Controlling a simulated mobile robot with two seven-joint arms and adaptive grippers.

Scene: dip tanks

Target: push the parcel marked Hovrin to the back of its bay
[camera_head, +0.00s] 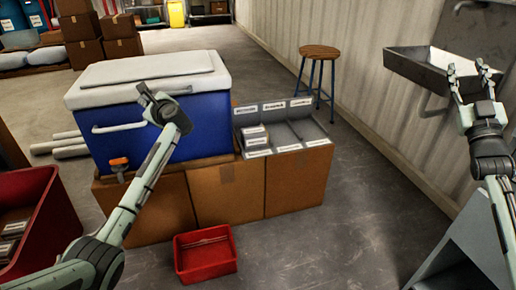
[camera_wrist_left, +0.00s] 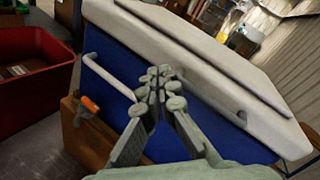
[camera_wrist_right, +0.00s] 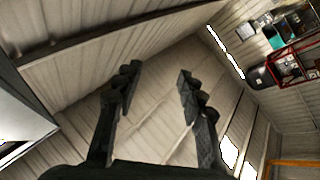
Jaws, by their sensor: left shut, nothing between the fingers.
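A grey divided rack (camera_head: 313,131) with labelled bays sits on cardboard boxes, right of the blue cooler. One or more small parcels (camera_head: 254,133) with pale labels are in its left bay; the other bays look empty. The lettering is too small to read, so I cannot tell which parcel is marked Hovrin. My left gripper (camera_head: 143,91) is in front of the cooler, left of the rack; the left wrist view shows its fingers (camera_wrist_left: 163,78) shut and empty. My right gripper (camera_head: 474,70) is raised far right of the rack, open and empty, also in its wrist view (camera_wrist_right: 157,76).
The blue cooler (camera_head: 200,125) with a white lid stands close to the rack's left side. A red bin (camera_head: 205,262) is on the floor in front, and a larger red crate (camera_head: 62,215) is at left. A stool (camera_head: 319,53) stands behind. Floor right of the rack is clear.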

